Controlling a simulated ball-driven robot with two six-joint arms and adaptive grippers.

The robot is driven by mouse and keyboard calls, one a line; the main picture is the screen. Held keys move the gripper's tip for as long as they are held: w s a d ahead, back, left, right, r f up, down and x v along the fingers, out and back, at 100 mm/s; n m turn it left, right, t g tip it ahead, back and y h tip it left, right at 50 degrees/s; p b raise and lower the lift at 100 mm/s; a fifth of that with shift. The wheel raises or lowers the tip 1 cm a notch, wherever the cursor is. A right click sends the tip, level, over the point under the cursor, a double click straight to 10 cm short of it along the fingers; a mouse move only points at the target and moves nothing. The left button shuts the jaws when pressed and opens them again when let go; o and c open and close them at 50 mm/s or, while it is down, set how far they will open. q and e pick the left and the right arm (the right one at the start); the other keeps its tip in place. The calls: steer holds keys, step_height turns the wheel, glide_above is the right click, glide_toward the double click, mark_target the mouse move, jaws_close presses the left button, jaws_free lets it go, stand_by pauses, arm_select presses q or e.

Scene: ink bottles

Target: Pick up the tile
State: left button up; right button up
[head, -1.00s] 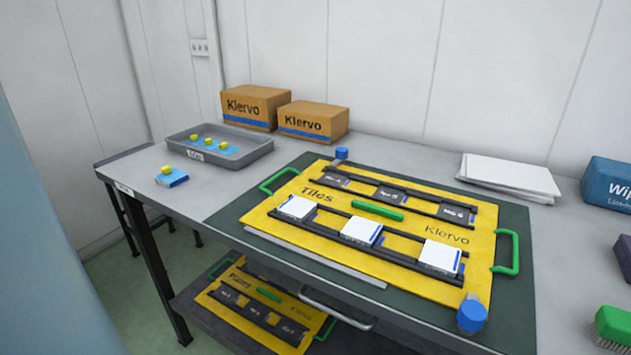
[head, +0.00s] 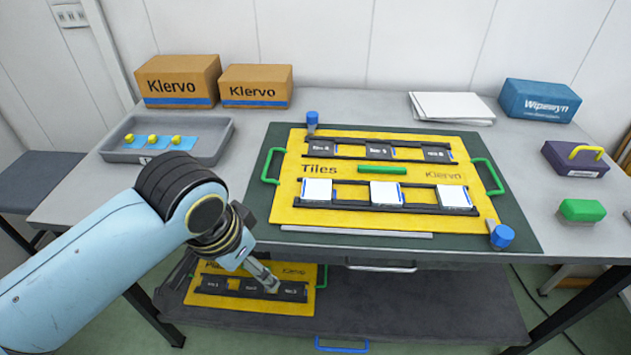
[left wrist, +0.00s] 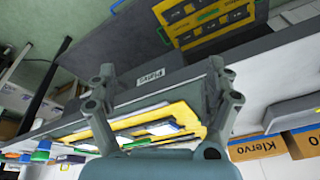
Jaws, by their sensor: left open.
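White tiles sit in the front rail of the yellow Tiles board: a left one (head: 317,190), a middle one (head: 385,193) and a right one (head: 453,197). The yellow board (head: 285,205) lies on a dark green mat on the table. My left gripper (head: 270,283) is in front of the table's front edge, left of the board and apart from the tiles. In the left wrist view my left gripper (left wrist: 160,80) is open, with nothing between its fingers. My right gripper is in neither current view.
A grey tray (head: 218,140) with yellow-knobbed pieces stands at the left, before the Klervo boxes (head: 178,80). A second yellow board (head: 232,298) lies on the lower shelf. A blue clamp knob (head: 502,236) stands at the board's right front corner.

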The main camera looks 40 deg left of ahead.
arm_select(q)
step_height(320, 180, up, 6)
steer(key=w+p, duration=0.1)
steer(key=w, duration=0.1)
steer(key=w+n, duration=0.1)
steer(key=w, duration=0.2)
steer(key=w+n+g, duration=0.1)
steer(key=w, duration=0.3)
steer(key=w+a+n, duration=0.1)
steer(key=w, duration=0.2)
steer(key=shift+w, duration=0.4)
steer(key=w+a+r+n+g, duration=0.1)
steer(key=w+r+n+g, duration=0.15)
steer(key=w, duration=0.75)
glide_above(317, 185)
steer(key=shift+n+t+h, duration=0.35)
steer(key=shift+n+h, duration=0.05)
steer(key=shift+n, duration=0.05)
steer(key=f, duration=0.4)
steer(key=shift+w+f, duration=0.1)
steer(key=shift+w, duration=0.1)
steer(key=f, duration=0.5)
steer(key=shift+s+f, duration=0.1)
steer(key=shift+s, duration=0.1)
steer(key=shift+c, duration=0.4)
steer(key=c, duration=1.3)
steer(key=shift+o, duration=0.2)
